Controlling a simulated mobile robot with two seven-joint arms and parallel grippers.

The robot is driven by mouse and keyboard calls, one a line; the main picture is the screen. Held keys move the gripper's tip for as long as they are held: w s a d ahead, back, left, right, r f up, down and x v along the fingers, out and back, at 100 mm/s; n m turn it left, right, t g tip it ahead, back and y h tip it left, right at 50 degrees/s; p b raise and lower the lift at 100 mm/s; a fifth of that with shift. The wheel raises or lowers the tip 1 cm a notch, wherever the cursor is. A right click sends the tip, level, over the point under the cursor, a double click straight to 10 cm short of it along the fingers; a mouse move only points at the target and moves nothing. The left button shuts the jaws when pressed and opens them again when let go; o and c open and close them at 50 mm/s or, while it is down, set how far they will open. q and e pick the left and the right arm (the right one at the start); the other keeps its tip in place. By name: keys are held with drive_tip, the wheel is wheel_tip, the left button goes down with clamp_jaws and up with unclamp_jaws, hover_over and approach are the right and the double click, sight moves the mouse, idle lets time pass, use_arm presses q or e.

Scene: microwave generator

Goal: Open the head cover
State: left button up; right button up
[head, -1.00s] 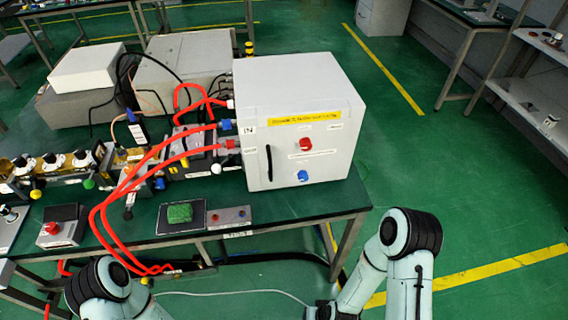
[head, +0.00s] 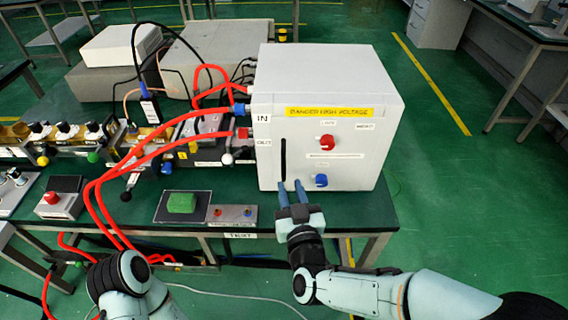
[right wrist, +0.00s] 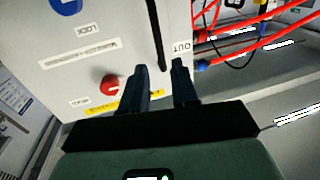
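The head cover is the white front panel (head: 345,150) of the large box on the table, and it looks closed. It has a black vertical handle (head: 283,157) at its left side, a red knob (head: 327,141) and a blue knob (head: 321,180). My right gripper (head: 291,184) is open in front of the panel, near the handle's lower end. In the right wrist view, the right gripper (right wrist: 159,75) shows its two fingers spread, with the black handle (right wrist: 156,30) beyond the gap between them. I cannot tell whether they touch it. My left gripper is out of view.
Red hoses (head: 130,172) run from the box's left side over the table (head: 125,215). A green block (head: 181,202) on a dark pad and a small grey control box (head: 231,214) lie left of my right gripper. Open floor (head: 460,200) lies to the right.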

sight(284, 165)
drive_tip(key=w, duration=0.3)
drive_tip(key=w+a, duration=0.1)
drive_tip(key=w, duration=0.4)
drive_tip(key=shift+w+a, duration=0.35)
clamp_jaws()
